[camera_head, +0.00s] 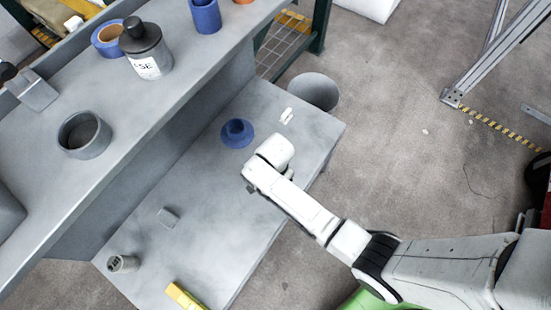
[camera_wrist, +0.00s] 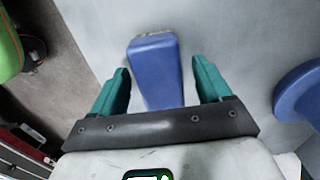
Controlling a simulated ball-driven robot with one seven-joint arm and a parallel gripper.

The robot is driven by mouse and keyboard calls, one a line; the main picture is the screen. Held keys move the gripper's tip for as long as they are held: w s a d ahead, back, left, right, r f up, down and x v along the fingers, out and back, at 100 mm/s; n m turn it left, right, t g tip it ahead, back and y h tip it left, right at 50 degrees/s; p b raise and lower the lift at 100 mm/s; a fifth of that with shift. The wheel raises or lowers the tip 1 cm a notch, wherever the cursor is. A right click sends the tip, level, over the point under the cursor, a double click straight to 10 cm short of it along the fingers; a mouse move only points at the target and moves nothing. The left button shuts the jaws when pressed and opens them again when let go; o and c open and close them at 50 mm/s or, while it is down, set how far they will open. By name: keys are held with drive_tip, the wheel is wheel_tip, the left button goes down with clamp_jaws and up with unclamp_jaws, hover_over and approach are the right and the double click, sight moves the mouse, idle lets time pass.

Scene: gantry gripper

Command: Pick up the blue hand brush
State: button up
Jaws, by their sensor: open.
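The blue hand brush (camera_wrist: 156,72) shows in the wrist view as a tapered blue block with a pale, rough strip at its far end. It lies on the grey lower surface (camera_head: 215,195). My gripper (camera_wrist: 160,68) is open, with one teal finger on each side of the brush and a visible gap on both sides. Its near end runs down towards the dark gripper base. In the head view my white wrist covers the place and I cannot make out the brush there.
A round blue object (camera_head: 238,133) sits near the brush and also shows at the right of the wrist view (camera_wrist: 300,92). A small white item (camera_head: 286,116), a grey block (camera_head: 168,217), a grey cup (camera_head: 122,263) and a yellow object (camera_head: 184,296) share the surface. A raised shelf (camera_head: 120,130) runs along the left.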

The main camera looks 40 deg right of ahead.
drive_tip(key=shift+f, duration=0.25)
idle(0.4)
drive_tip(key=shift+c, duration=0.3)
drive_tip(key=c, duration=1)
drive_tip(key=shift+r, duration=0.15)
drive_tip(key=shift+r, duration=0.35)
wheel_tip(320, 180, up, 3)
drive_tip(key=shift+r+p, duration=0.1)
drive_tip(key=shift+p, duration=0.55)
drive_tip(key=s+a+r+p, duration=0.1)
drive_tip(key=s+a+r, duration=0.1)
drive_tip(key=s+r, duration=0.1)
drive_tip(key=s+a+r+p, duration=0.1)
drive_tip(key=s+a+r, duration=0.2)
drive_tip(key=s, duration=0.2)
drive_tip(key=s+a+r+p, duration=0.1)
drive_tip(key=s+a+r, duration=0.1)
drive_tip(key=s+r, duration=0.1)
drive_tip(key=shift+s+a+r, duration=0.15)
drive_tip(key=shift+s+r, duration=0.05)
drive_tip(key=shift+s, duration=0.3)
